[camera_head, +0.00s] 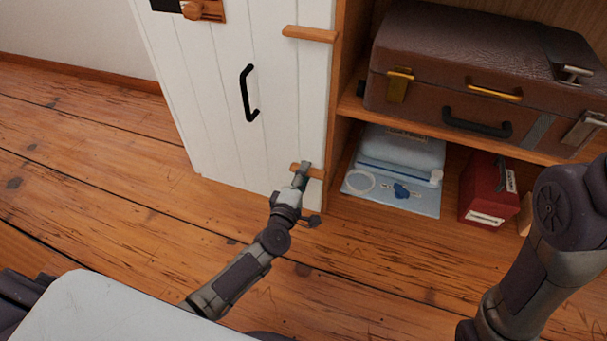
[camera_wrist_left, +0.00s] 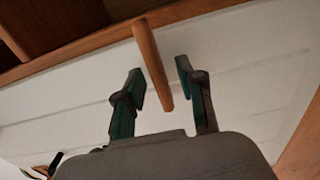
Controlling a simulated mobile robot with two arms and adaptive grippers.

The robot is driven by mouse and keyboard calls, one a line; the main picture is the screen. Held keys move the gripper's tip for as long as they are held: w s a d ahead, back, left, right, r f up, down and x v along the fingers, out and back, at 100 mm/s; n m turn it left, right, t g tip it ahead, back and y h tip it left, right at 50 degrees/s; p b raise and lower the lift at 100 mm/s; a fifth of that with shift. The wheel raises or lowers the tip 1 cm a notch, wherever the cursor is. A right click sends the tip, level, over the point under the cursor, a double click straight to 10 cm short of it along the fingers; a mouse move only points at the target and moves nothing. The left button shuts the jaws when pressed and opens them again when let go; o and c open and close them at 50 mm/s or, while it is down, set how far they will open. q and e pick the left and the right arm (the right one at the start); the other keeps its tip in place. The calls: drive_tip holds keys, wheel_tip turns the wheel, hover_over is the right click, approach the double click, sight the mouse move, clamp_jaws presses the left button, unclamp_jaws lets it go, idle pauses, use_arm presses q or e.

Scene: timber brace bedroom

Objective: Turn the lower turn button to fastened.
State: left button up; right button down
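The lower turn button (camera_head: 314,173) is a small wooden bar, roughly level, low on the white door (camera_head: 215,110) near its right edge. My left gripper (camera_head: 303,170) is at it and hides part of it. In the left wrist view, the turn button (camera_wrist_left: 152,62) stands between the two open fingers of the left gripper (camera_wrist_left: 160,85), with a gap on each side. Its upper end there overlaps the brown wooden frame (camera_wrist_left: 85,47). The upper turn button (camera_head: 310,34) lies roughly level near the same door edge. My right gripper is out of view.
A black handle (camera_head: 247,94) stands out from the door. To the right, a shelf holds a brown suitcase (camera_head: 450,95). Below are a blue-white packet (camera_head: 400,150) and a red box (camera_head: 482,190). The plank floor (camera_head: 110,190) left of the door is clear.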

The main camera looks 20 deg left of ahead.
use_arm(q)
drive_tip(key=shift+r, duration=0.1)
drive_tip(key=shift+r+m+p, duration=0.1)
drive_tip(key=shift+m+p, duration=0.2)
drive_tip(key=shift+m, duration=0.9)
drive_tip(key=m, duration=0.2)
drive_tip(key=shift+d+m, duration=0.1)
drive_tip(key=shift+m, duration=0.2)
drive_tip(key=m, duration=0.3)
drive_tip(key=shift+m, duration=0.4)
drive_tip(key=s+a+r+m+g+h+p, duration=0.1)
drive_tip(key=s+m+g+p, duration=0.9)
drive_tip(key=s+p, duration=2)
drive_tip(key=a+r+m+p, duration=0.1)
drive_tip(key=p, duration=0.4)
drive_tip(key=shift+s+a+m+p, duration=0.15)
drive_tip(key=shift+m+p, duration=0.15)
drive_tip(key=shift+p, duration=0.1)
